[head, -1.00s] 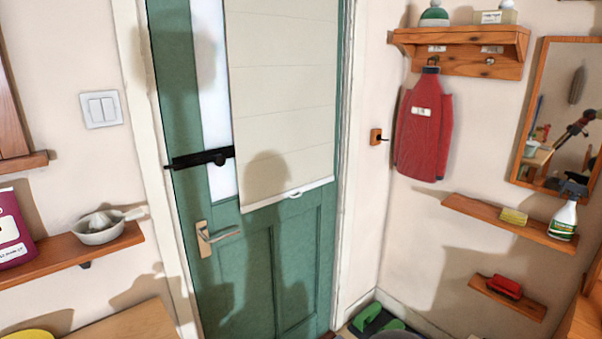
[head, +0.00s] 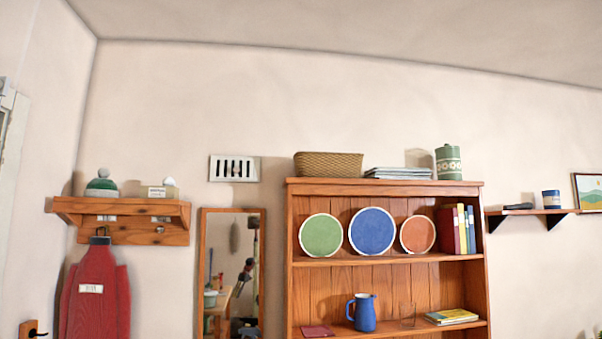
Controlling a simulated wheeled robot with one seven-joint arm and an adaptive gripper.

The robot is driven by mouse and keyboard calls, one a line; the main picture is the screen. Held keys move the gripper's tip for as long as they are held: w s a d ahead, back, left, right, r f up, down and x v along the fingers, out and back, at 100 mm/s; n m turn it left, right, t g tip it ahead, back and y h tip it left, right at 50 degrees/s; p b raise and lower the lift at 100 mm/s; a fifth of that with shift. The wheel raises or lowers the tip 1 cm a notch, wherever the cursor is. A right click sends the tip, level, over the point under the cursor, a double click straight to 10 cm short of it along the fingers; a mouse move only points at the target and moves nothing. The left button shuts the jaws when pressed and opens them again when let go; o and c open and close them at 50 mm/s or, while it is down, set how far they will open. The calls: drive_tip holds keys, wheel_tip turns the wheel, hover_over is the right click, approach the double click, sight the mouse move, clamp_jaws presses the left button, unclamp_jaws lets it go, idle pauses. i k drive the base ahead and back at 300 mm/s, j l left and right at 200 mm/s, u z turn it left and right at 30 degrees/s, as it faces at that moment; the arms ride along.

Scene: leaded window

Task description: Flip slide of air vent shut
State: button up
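The air vent (head: 234,168) is a small white plate high on the wall, above the mirror and left of the wooden dresser. It has several dark upright slots, which look open. Its slide is too small to make out clearly. My gripper is not in the head view.
The mirror (head: 204,270) hangs under the vent. The dresser (head: 385,187) holds plates, a blue jug (head: 364,314) and a basket (head: 328,165).

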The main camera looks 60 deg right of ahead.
sight(236, 171)
drive_tip(key=z, duration=1.45)
drive_tip(key=i+j, duration=0.1)
drive_tip(key=i, duration=0.3)
drive_tip(key=i+j+z, duration=0.15)
drive_tip(key=i, duration=0.3)
drive_tip(key=i+j, duration=0.1)
drive_tip(key=i, duration=0.3)
drive_tip(key=i+j+z, duration=0.15)
drive_tip(key=i, duration=0.25)
